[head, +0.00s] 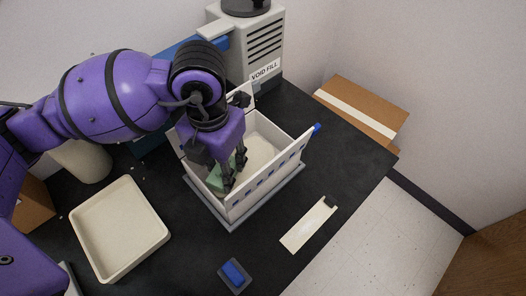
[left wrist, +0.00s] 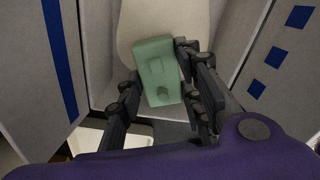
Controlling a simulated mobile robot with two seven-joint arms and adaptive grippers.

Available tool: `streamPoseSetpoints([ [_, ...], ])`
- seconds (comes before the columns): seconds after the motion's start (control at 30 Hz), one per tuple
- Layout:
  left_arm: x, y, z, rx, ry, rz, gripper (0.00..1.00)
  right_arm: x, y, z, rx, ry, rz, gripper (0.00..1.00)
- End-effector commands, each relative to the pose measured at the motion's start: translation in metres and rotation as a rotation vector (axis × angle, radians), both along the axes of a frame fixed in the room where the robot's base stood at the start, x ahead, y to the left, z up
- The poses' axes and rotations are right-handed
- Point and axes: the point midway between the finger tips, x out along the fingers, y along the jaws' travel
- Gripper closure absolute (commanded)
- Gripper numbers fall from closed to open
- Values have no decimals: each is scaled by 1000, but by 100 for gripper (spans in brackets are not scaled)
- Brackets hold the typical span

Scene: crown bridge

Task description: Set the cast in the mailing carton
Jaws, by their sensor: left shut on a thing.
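The cast, a pale green block with small raised bumps (left wrist: 157,75), is between the fingers of my left gripper (head: 234,180). It shows partly beside the fingers in the head view (head: 214,180). The gripper is shut on it and reaches down inside the mailing carton (head: 268,180), a white open box with blue squares on its side and raised flaps. A beige pad or fill (left wrist: 190,20) lies in the carton beside the cast. I cannot tell whether the cast touches the pad or floor. My right gripper is not in view.
A cream tray (head: 119,274) stands on the black table at left. A grey void fill machine (head: 262,45) stands behind the carton. A pale strip with a dark clip (head: 308,226) and a blue block on a grey pad (head: 233,272) lie in front. A brown box (head: 365,105) is at right.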

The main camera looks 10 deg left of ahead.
Motion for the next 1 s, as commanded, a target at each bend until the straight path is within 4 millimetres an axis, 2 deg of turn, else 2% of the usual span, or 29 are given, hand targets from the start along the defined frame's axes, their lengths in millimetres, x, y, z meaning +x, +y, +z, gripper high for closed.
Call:
streamPoseSetpoints([
  [0.37,-1,0,-41,0,2,1,96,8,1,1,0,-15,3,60],
  [0.73,0,0,-46,-1,1,0,96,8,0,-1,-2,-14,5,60],
  [0.77,0,0,-45,0,0,0,62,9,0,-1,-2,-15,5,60],
  [0.87,0,0,-45,0,0,0,49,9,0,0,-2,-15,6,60],
  [1.0,0,0,-44,0,0,0,47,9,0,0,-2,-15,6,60],
])
